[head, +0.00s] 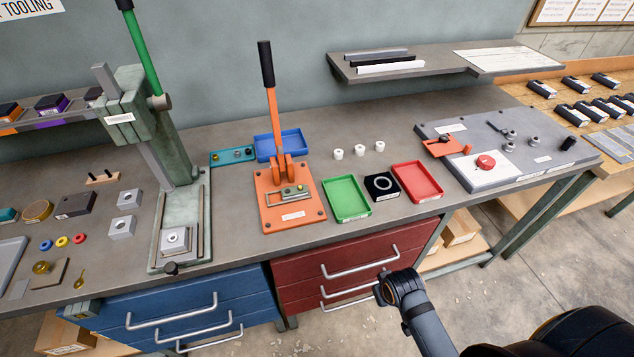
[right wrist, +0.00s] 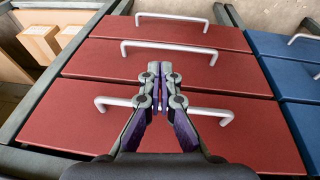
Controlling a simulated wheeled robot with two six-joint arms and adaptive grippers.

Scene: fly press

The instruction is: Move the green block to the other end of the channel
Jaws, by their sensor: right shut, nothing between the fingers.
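A small dull-green block (head: 288,192) sits in a narrow metal-framed channel (head: 271,201) on the base of the orange lever press (head: 292,213). It is small here, and I cannot tell exactly where in the channel it lies. The lever stands upright behind it. My right gripper (right wrist: 160,70) is shut and empty, in front of the red drawers in the right wrist view. In the head view only my right arm shows, low in front of the bench, well away from the block. My left gripper is not in view.
A green tray (head: 347,213), a black block with a ring (head: 381,186) and a red tray (head: 417,196) lie right of the orange press. A green-handled press (head: 181,215) stands left. Red drawers (head: 350,251) with protruding handles are below the bench edge.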

